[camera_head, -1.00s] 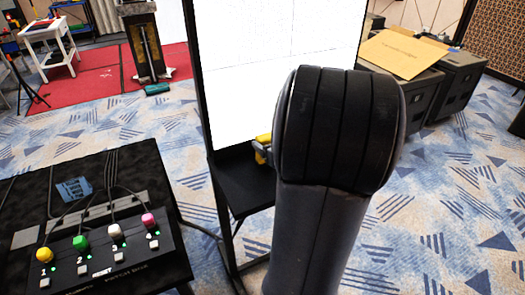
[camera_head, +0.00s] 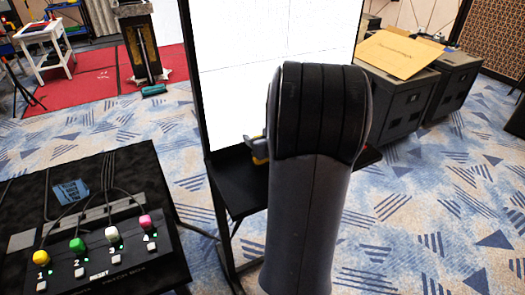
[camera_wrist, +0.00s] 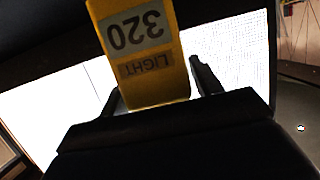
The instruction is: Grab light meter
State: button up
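The light meter (camera_wrist: 150,75) is a yellow block in the wrist view, with a grey label reading "320" and a "LIGHT" label, both upside down. My gripper (camera_wrist: 158,88) is open, with one dark finger on each side of the meter. Narrow gaps seem to show between the fingers and the meter, and I see no clear contact. In the head view, a small yellow and grey piece (camera_head: 260,150) shows at the left edge of my arm, in front of the white screen.
A bright white screen (camera_head: 270,70) stands behind my arm, above a black shelf (camera_head: 235,185). A black table with a patch box (camera_head: 105,250) and coloured knobs is at the lower left. Dark cases (camera_head: 410,95) stand at the right. Patterned carpet is clear at the right.

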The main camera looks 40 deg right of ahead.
jog(key=shift+r, duration=0.1)
jog(key=c, duration=0.9)
